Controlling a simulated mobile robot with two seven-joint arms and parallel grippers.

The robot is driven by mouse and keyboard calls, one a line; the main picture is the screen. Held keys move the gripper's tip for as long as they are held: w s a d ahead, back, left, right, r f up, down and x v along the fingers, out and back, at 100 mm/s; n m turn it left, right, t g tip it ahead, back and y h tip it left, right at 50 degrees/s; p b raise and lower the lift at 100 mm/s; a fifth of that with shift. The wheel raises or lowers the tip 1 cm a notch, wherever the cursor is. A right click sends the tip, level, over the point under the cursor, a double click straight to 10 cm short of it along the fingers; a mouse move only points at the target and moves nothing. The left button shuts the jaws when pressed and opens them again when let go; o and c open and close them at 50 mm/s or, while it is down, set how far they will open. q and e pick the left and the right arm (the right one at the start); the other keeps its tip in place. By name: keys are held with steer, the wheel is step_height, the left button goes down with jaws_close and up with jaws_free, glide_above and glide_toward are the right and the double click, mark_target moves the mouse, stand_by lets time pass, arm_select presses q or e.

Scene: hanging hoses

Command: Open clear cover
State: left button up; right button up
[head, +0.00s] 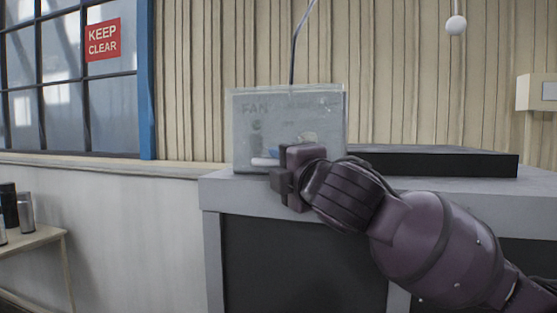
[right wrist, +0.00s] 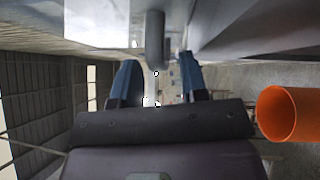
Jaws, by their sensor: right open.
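The clear cover (head: 310,115) is a see-through box with the word FAN showing on or through it. It stands upright on the grey cabinet top in the head view. My right gripper (head: 277,181) is in front of its lower edge. In the right wrist view my right gripper (right wrist: 158,80) has its two blue fingers apart with a gap between them. A grey rounded bar (right wrist: 155,40), perhaps a handle of the cover, lies ahead of that gap; I cannot tell whether it reaches between the fingertips. The gripper hides the cover's lower part. My left gripper is not in view.
The grey cabinet (head: 212,192) carries the cover and a flat black-edged box (head: 440,163) to its right. A cable (head: 296,45) rises behind the cover. An orange tube (right wrist: 290,113) shows in the right wrist view. A side table (head: 35,237) with dark cylinders stands at left.

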steer(key=shift+w+a, duration=0.35)
steer(key=shift+w, duration=0.25)
steer(key=shift+c, duration=0.3)
jaws_close()
